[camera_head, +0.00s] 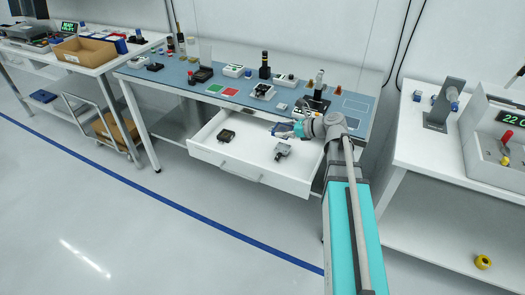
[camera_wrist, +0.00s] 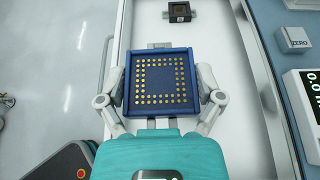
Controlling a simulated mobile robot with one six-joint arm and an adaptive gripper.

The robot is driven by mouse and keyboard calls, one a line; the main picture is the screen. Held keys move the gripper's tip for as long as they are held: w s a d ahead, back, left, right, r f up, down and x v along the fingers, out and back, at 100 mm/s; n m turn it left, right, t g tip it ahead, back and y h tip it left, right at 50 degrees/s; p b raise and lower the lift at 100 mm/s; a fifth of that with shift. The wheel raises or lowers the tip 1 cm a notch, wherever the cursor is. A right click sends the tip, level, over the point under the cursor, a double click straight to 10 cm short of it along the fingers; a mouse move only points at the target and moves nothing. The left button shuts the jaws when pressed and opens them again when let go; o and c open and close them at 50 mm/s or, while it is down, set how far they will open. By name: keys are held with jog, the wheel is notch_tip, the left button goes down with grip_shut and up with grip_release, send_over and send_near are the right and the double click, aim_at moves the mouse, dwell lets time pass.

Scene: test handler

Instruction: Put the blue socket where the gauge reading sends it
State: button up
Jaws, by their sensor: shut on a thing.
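The blue socket (camera_wrist: 161,84) is a square blue block with rows of gold contacts on its face. In the wrist view it sits between the two fingers of my gripper (camera_wrist: 161,92), which are shut on its left and right sides. In the head view my gripper (camera_head: 286,130) is over the right part of the open white drawer (camera_head: 240,170). A gauge display (camera_wrist: 309,85) is cut off at the right edge of the wrist view; its digits start with 0.0 and the rest is out of frame.
A dark socket-like block (camera_head: 226,135) and a grey fixture (camera_head: 282,150) lie in the drawer. Above it, the blue bench top (camera_head: 180,75) holds a green pad (camera_head: 214,89), a red pad (camera_head: 230,92) and several instruments. A block marked ZERO (camera_wrist: 293,40) stands beside the display.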

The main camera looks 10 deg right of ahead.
jog(key=shift+w+d+f, duration=0.1)
jog(key=shift+w+f, duration=0.05)
jog(key=shift+f, duration=0.05)
dwell(0.3)
jog(key=w+a+f+b, duration=0.3)
jog(key=w+f+b, duration=0.2)
jog(key=w, duration=0.4)
jog(key=b, duration=0.4)
send_over(264, 145)
jog(key=shift+s+d+f, duration=0.1)
jog(key=shift+s+f, duration=0.05)
jog(key=shift+f, duration=0.85)
jog(key=shift+s+d+f, duration=0.1)
jog(key=shift+f, duration=0.85)
jog(key=shift+w+a+f+b, duration=0.15)
jog(key=shift+w+f+b, duration=0.25)
jog(key=shift+f+b, duration=1.6)
jog(key=shift+f, duration=0.05)
jog(key=shift+f+b, duration=0.5)
jog(key=shift+b, duration=0.1)
